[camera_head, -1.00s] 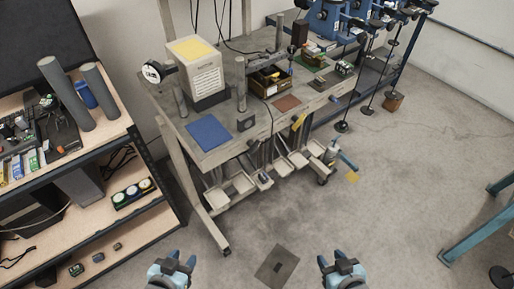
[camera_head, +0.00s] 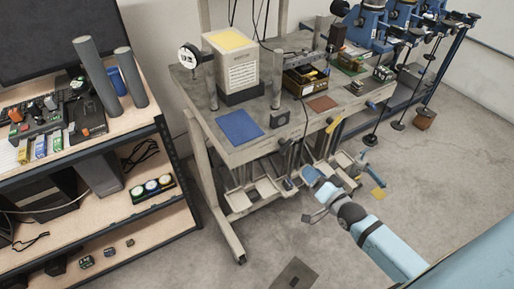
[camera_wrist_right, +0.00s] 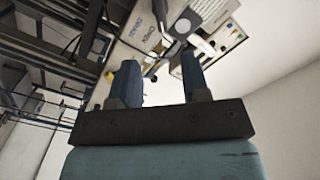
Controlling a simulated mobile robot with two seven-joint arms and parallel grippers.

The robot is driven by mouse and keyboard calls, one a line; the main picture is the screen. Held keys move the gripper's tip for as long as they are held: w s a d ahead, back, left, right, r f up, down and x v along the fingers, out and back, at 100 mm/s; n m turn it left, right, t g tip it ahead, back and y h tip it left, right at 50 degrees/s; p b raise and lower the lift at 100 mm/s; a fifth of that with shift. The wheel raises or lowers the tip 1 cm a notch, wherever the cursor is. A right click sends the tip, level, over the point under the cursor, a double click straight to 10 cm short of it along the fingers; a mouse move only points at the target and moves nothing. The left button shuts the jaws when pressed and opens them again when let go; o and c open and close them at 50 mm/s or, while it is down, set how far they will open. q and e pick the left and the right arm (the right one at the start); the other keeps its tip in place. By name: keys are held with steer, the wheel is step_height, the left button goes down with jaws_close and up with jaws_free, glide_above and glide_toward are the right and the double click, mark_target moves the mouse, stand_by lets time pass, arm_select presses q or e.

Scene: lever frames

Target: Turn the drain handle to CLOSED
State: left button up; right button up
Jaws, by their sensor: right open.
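I cannot tell for sure which part is the drain handle. A blue lever (camera_head: 370,168) sticks out at the bench's lower right end, and a yellow lever (camera_head: 333,125) hangs at the bench's front edge. My right gripper (camera_head: 312,192) is to the left of the blue lever and below the yellow one, in front of the under-bench trays. In the right wrist view its two blue fingers (camera_wrist_right: 158,82) stand apart with nothing held between them. Beyond them is a pale panel (camera_wrist_right: 142,32) with lettering too small to read. My left gripper is out of view.
The workbench (camera_head: 240,152) carries a white box (camera_head: 232,62), a blue mat (camera_head: 239,127) and upright grey posts. A shelf (camera_head: 110,225) stands at the left. A yellow patch (camera_head: 378,194) lies below the blue lever.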

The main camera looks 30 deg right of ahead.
mark_target(289, 147)
steer(key=w, duration=0.9)
steer(key=w+a+p, duration=0.1)
steer(key=w, duration=0.3)
steer(key=shift+w+r, duration=0.1)
steer(key=shift+w, duration=0.3)
steer(key=c, duration=0.7)
